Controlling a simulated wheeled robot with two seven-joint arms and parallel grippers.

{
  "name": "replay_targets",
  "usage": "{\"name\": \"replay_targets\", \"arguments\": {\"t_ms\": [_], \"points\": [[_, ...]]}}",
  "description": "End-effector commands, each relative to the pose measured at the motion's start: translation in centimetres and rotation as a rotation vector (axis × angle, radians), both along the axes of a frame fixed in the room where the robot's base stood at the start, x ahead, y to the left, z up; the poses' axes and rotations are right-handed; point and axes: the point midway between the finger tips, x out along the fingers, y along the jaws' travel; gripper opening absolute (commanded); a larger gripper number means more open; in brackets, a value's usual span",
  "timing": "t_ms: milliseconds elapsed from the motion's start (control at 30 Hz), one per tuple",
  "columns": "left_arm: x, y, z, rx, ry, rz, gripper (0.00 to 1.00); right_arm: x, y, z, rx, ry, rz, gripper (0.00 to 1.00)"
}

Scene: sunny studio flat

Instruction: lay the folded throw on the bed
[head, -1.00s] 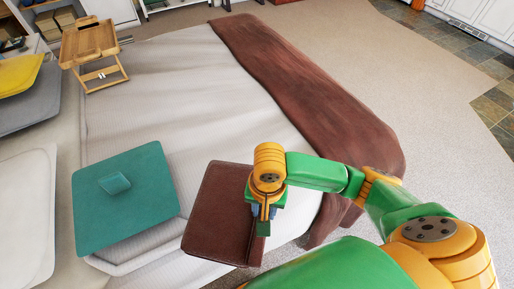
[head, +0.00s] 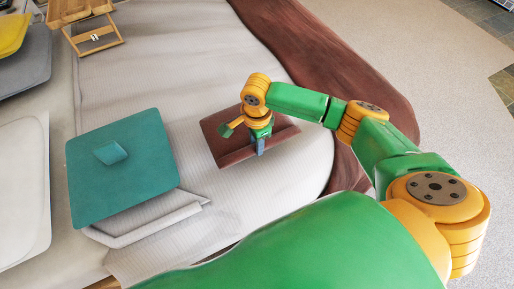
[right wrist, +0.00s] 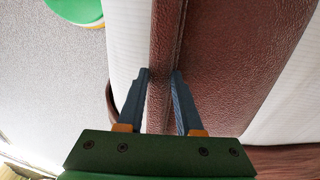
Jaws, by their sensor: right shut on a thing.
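The folded throw (head: 226,147) is a dark reddish-brown, flat rectangle over the white bed (head: 235,205) in the head view. My right gripper (head: 260,147) is shut on its raised edge. In the right wrist view, the two blue fingers stand on either side of a ridge of the throw (right wrist: 245,60). The head view does not show clearly whether the throw's underside touches the bed. Part of the throw is hidden behind my gripper. My left gripper is not in view.
A teal cushion (head: 122,170) lies left of the throw. A wooden tray table (head: 82,14) stands at the top left, with grey and yellow cushions nearby. Bare bedding lies between the cushion and the throw.

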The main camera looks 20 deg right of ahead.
Motion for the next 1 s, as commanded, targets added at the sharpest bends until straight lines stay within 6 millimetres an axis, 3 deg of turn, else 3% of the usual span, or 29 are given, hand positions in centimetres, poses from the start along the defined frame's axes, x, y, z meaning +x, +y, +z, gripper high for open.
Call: {"name": "replay_targets", "arguments": {"t_ms": [267, 567, 600, 700, 1000], "points": [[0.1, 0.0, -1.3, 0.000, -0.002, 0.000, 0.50, 0.8, -0.7, -4.0, 0.000, -0.003, 0.002, 0.00], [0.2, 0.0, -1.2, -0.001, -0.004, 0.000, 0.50, 0.8, -0.7, -4.2, 0.000, -0.003, 0.002, 0.00], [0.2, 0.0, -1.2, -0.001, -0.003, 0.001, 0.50, 0.7, -0.7, -4.3, -0.001, -0.001, 0.002, 0.37], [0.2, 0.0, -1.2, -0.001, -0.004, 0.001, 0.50, 0.7, -0.7, -4.3, -0.001, -0.001, 0.002, 0.64], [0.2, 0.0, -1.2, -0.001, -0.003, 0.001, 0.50, 0.8, -0.7, -4.1, -0.001, -0.002, 0.002, 0.65]]}}
